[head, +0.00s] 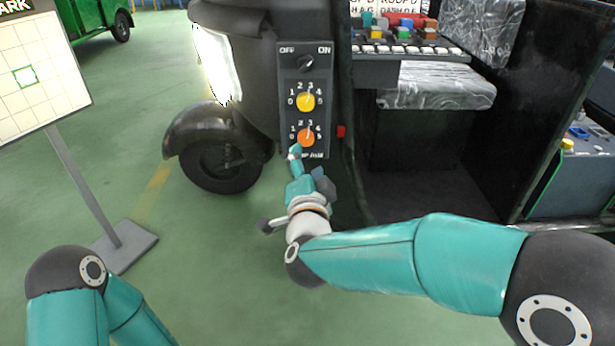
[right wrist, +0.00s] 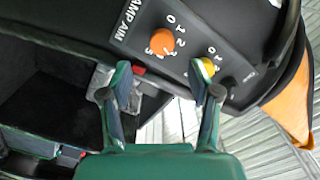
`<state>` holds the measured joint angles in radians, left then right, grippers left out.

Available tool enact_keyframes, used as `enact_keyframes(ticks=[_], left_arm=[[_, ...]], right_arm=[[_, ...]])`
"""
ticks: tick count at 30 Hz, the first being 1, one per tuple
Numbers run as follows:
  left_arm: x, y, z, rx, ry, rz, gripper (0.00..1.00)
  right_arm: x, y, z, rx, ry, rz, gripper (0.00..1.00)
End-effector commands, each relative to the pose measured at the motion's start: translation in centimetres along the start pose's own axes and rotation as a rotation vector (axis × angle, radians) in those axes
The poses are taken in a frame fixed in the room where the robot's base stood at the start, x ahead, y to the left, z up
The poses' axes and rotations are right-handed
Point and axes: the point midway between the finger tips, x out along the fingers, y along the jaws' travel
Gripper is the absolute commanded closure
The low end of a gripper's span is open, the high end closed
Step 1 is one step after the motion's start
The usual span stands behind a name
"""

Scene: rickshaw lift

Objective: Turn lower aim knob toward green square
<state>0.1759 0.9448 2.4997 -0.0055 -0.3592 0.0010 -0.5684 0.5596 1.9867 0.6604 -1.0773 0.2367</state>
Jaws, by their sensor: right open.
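The lower aim knob (head: 306,137) is orange, on the dark control panel (head: 318,115) of the vehicle, with a number scale around it. It also shows in the right wrist view (right wrist: 161,41), beside the words "AMP AIM". Its exact pointer setting is too small to tell. My right gripper (head: 296,153) is just below and left of the knob, partly over the panel's lower edge. In the right wrist view its fingers (right wrist: 161,93) are spread and empty, with the knob beyond them. The green square (head: 25,77) is on a white gridded board at the left. My left gripper is out of view.
A yellow knob (head: 306,102) sits above the orange one, with a black OFF/ON switch (head: 306,63) above that. A lit headlamp (head: 214,65) and wheel (head: 222,158) are left of the panel. A small red block (head: 340,131) is close to its right.

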Motion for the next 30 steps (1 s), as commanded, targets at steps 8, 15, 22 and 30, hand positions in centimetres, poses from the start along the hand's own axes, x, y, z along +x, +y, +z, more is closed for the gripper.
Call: enact_keyframes(ticks=[8, 15, 22, 30], left_arm=[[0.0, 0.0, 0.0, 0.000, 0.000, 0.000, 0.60], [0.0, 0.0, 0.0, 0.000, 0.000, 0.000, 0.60], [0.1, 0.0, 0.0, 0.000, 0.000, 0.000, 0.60], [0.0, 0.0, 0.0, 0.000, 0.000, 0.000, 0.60]], right_arm=[[-3.7, 0.1, 0.0, 0.001, -0.001, 0.001, 0.38], [-4.2, 0.1, 0.0, 0.001, 0.000, 0.002, 0.38], [-4.1, 0.1, 0.0, 0.000, 0.000, 0.002, 0.38], [-2.5, 4.1, -1.4, -0.011, 0.030, 0.077, 0.38]])
